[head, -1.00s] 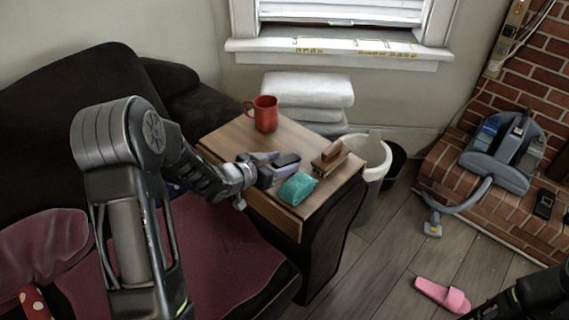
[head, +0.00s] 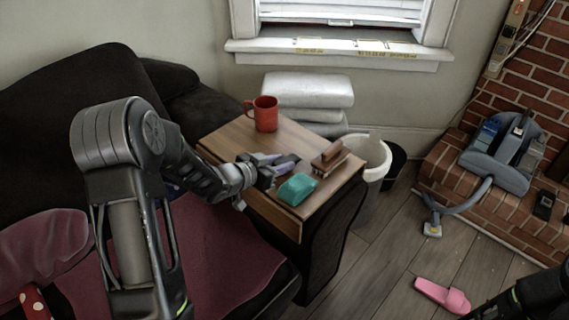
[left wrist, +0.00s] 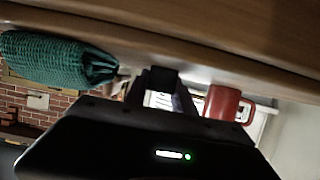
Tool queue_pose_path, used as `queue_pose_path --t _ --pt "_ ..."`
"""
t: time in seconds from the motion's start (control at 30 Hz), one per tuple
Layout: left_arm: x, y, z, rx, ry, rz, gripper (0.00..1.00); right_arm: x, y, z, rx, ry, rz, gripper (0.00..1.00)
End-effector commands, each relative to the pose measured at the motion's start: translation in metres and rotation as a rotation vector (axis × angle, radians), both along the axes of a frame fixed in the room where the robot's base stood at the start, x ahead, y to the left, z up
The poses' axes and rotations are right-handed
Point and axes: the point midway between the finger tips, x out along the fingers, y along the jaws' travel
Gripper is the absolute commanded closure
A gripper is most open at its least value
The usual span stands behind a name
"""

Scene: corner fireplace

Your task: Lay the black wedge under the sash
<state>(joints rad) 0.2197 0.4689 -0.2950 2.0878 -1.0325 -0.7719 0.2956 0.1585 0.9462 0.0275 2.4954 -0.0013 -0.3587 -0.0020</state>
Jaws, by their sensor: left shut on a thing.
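My left gripper (head: 280,162) is low over the wooden side table, between the red mug and the teal cloth. Its fingers are shut on the small black wedge (head: 287,159), which is mostly hidden by them. In the left wrist view, a dark shape that looks like the wedge (left wrist: 160,78) is between the fingers, close to the wood surface. The window sash (head: 340,22) is at the top of the head view, above the white sill (head: 340,48), with its blind down. Only part of my right arm shows at the lower right; its gripper is out of view.
The table (head: 232,137) holds a red mug (head: 265,116), a teal cloth (head: 297,188) and a brown brush-like block (head: 330,158). A vacuum (head: 500,152) sits on the brick hearth.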

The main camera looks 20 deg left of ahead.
Motion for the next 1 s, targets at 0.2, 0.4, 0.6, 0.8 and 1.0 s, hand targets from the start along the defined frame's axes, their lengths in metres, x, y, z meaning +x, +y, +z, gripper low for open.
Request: queue_pose_path --t 0.2,0.4,0.6,0.8,1.0 --pt "0.0 0.0 0.0 0.0 0.0 0.0 1.0 0.0 0.0 0.0 0.0 0.0 0.0 0.68" --pt "0.0 0.0 0.002 0.0 -0.001 0.0 1.0 0.0 0.0 0.001 0.0 0.0 0.0 0.68" --pt "0.001 0.0 0.025 0.0 -0.004 0.001 1.0 0.0 0.0 0.008 0.0 0.0 0.001 0.68" --pt "0.001 0.0 0.065 0.001 -0.005 0.0 1.0 0.0 0.0 0.021 0.0 -0.001 0.002 0.68" --pt "0.0 0.0 0.095 0.001 -0.002 -0.001 1.0 0.0 0.0 0.03 0.0 -0.001 0.002 0.68"
